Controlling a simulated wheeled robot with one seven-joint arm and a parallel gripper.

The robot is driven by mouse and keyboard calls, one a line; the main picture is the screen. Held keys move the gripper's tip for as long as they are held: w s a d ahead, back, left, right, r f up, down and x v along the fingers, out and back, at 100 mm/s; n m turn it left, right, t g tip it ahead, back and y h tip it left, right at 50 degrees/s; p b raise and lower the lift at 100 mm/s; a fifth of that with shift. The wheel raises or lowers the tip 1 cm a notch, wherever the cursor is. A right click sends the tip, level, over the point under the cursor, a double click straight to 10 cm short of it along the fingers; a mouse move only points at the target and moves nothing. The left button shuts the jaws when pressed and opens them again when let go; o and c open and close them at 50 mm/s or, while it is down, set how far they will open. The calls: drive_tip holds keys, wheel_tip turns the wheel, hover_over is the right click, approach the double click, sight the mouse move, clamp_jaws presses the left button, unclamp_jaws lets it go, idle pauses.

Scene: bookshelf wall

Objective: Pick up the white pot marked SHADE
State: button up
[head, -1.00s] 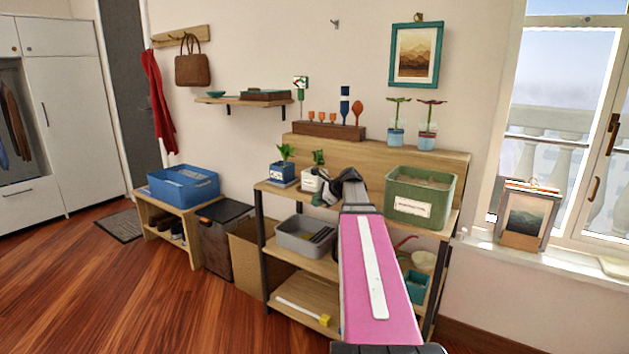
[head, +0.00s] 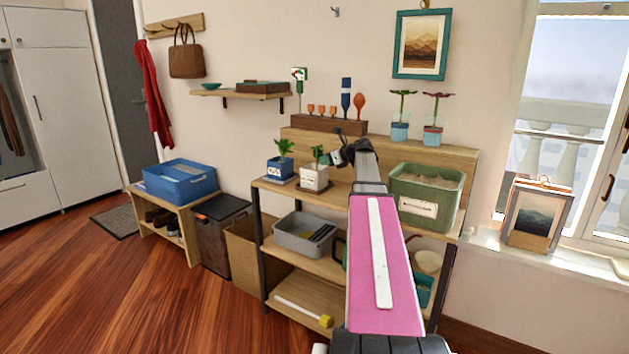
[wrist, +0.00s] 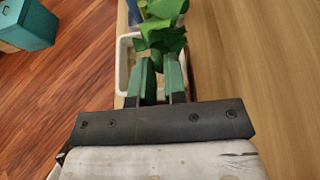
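The white pot (head: 314,180) with a green plant stands upright on the shelf unit's top, on a dark saucer. Its label is too small to read. My gripper (head: 338,157) is just right of the plant, above the pot's rim level. In the wrist view, my gripper's two green fingers (wrist: 162,62) are apart with a narrow gap and nothing clearly held between them. The white pot's rim (wrist: 122,62) shows just beyond and left of them, partly hidden by leaves and fingers. I cannot tell whether the fingers touch the plant.
A blue pot (head: 280,167) with a plant stands left of the white pot. A green bin (head: 426,205) stands to the right on the same top. Behind are a wooden stand (head: 328,124) and two potted flowers (head: 399,132). A grey bin (head: 303,236) is below.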

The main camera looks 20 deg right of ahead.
drive_tip(key=x, duration=0.5)
drive_tip(key=shift+s+f, duration=0.15)
clamp_jaws()
idle(1.4)
